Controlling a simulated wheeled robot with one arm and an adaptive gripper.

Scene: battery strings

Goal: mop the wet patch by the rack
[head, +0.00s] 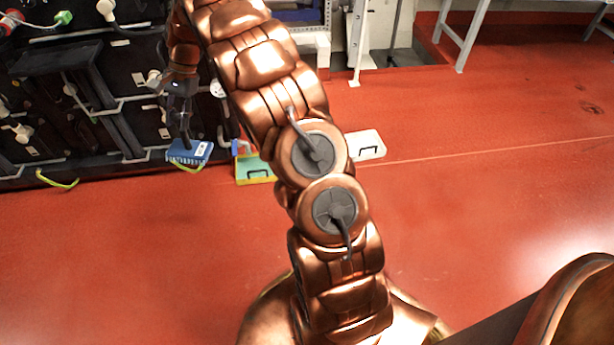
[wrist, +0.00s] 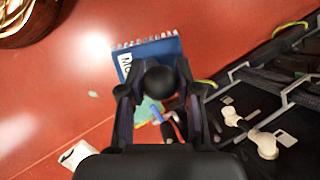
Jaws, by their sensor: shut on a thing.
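My gripper (head: 181,128) is at the front of the black rack (head: 95,95). In the wrist view my gripper (wrist: 161,88) is shut on the dark round knob of a blue mop block (wrist: 150,50). No wet patch shows clearly. A small pale spot (wrist: 93,94) on the red floor may be liquid or glare.
A green tray with a yellow rim (head: 255,169) lies right of the block, partly behind my arm. A white tray (head: 366,145) lies farther right. Cables and a yellow-green loop (head: 57,181) stick out of the rack. Red floor is open in front.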

